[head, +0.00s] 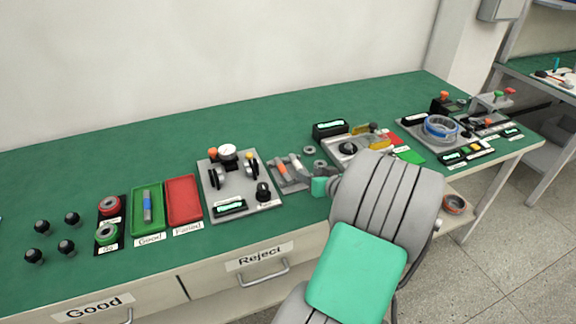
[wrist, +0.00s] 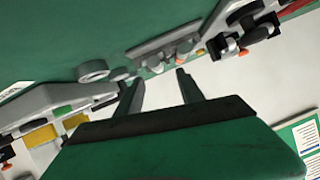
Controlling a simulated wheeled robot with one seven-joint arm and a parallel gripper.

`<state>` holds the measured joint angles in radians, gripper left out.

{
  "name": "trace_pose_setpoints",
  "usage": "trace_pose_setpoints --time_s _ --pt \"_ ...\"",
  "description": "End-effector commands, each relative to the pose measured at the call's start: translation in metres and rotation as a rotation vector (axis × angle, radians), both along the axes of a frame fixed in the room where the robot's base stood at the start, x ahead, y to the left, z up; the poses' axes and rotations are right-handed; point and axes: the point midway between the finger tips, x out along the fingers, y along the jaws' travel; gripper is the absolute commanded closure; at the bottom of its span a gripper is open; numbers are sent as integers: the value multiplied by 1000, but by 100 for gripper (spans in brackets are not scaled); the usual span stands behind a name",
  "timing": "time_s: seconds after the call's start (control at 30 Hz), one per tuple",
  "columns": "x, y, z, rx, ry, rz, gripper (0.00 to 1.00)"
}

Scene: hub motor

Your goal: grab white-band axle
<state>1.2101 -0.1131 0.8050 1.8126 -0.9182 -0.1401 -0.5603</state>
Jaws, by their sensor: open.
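A grey rack (head: 289,187) on the green bench holds axles side by side. One axle has an orange part (head: 281,170); a paler one beside it, likely the white-band axle (head: 296,163), lies to its right. My gripper (head: 309,177) is just right of the rack, its fingers partly hidden by my arm. In the wrist view my gripper (wrist: 157,82) is open and empty, its two fingers pointing toward the rack (wrist: 150,48). The axle ends there are small, and I cannot tell their bands apart. The fingers appear apart from the axles.
A gauge fixture (head: 218,207) stands left of the rack. Two rings (head: 309,150) lie behind and right of it. A black-display fixture (head: 330,129) is further right. A green tray (head: 136,213) holds a blue-banded axle; a red tray (head: 183,200) is empty. The back of the bench is clear.

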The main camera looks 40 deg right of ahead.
Motion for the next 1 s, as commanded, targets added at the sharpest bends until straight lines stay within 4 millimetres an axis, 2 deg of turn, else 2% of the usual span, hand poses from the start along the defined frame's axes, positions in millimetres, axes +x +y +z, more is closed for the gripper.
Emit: trace_pose_setpoints --time_s 0.03,0.1,0.53,0.8,1.0 --pt "-4 -9 -3 -1 -17 -20 55" --pt "0 -14 -4 -3 -29 -28 55" --pt "64 -17 -26 -4 -27 -23 55" --pt "67 -21 -28 -4 -27 -29 56" --pt "66 -20 -28 -4 -27 -28 72"
